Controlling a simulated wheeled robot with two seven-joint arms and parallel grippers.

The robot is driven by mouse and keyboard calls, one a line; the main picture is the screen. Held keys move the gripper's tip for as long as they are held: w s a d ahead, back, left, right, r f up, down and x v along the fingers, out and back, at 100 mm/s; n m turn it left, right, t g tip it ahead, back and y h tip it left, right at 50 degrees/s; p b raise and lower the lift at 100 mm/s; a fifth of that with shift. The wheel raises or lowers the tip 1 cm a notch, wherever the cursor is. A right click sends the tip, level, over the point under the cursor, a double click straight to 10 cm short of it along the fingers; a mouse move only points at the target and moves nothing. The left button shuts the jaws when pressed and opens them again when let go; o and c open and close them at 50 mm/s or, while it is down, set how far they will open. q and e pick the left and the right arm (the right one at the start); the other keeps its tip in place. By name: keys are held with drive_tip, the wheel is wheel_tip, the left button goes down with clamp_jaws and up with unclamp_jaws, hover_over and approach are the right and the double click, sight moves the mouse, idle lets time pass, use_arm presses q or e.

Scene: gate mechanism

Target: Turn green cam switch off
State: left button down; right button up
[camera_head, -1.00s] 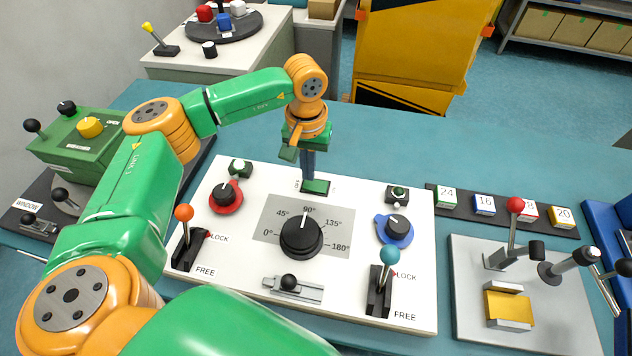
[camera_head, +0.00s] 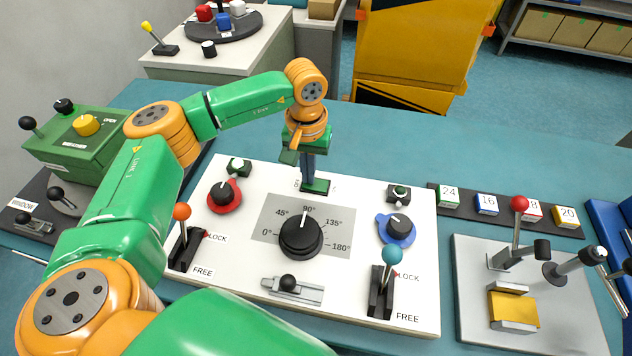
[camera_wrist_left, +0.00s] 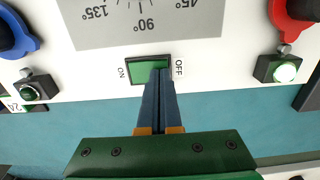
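The green switch (camera_wrist_left: 145,70) is a bright green rocker in a dark frame, with ON and OFF labels, at the back edge of the white panel. It also shows in the head view (camera_head: 317,187). My left gripper (camera_wrist_left: 160,72) has its two blue-grey fingers together with nothing between them. The fingertips lie over the OFF side of the rocker, at or very near its surface, and hide part of it. In the head view the left gripper (camera_head: 307,178) points down onto the switch. My right gripper is not in view.
The white panel (camera_head: 345,307) carries a black dial (camera_head: 300,237), a red knob (camera_head: 224,195), a blue knob (camera_head: 397,229), two levers and a slider. A lit button (camera_wrist_left: 286,72) sits beside the switch.

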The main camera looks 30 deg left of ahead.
use_arm(q)
drive_tip(key=shift+f, duration=0.15)
wheel_tip(320, 180, up, 7)
drive_tip(key=p, duration=0.4)
drive_tip(key=shift+p, duration=0.4)
